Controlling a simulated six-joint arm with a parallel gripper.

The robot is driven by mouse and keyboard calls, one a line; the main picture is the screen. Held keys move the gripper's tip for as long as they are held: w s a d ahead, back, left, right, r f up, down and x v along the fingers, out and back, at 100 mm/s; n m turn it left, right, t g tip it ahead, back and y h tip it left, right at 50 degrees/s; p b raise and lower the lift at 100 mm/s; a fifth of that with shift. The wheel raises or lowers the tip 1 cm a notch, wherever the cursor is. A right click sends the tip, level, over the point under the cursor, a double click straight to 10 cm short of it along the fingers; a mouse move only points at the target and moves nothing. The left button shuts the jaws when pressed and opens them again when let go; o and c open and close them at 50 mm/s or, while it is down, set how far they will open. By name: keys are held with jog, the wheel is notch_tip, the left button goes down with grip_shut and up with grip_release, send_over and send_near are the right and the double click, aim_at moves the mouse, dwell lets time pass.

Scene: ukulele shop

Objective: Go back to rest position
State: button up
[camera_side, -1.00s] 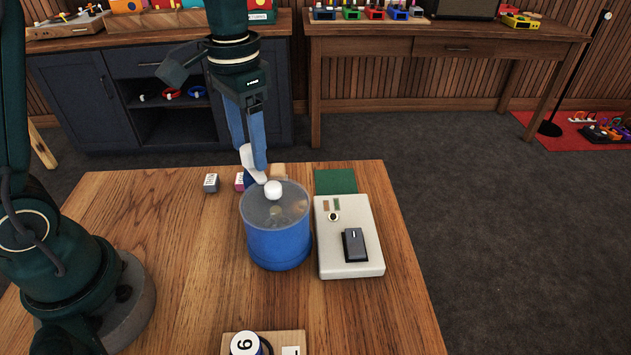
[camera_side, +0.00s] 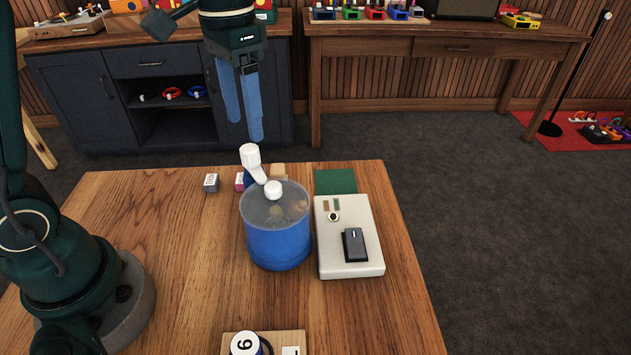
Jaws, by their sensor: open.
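My gripper (camera_side: 247,130) hangs in the air above the far side of the table, its two blue fingers pointing down and apart, with nothing between them. Below its fingertips, apart from them, is a white bottle-like piece (camera_side: 254,163) behind the lid of a blue round container (camera_side: 279,243). The container has a translucent lid with a white knob (camera_side: 273,190). I cannot tell whether the white piece touches the lid.
A pale box with a dark switch (camera_side: 341,267) stands right of the container, near a green square (camera_side: 336,181). Small blocks (camera_side: 211,183) sit at the far edge. A wooden board with a numbered disc (camera_side: 246,343) is at the front. The table's middle left is clear.

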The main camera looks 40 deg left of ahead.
jog(key=s+d+r+t, duration=0.1)
jog(key=s+r+t, duration=0.25)
jog(key=s, duration=0.45)
jog(key=s+f+n+t, duration=0.1)
jog(key=s+f+t, duration=0.1)
jog(key=s+f, duration=0.2)
jog(key=shift+d+f+n, duration=0.4)
jog(key=shift+c, duration=0.3)
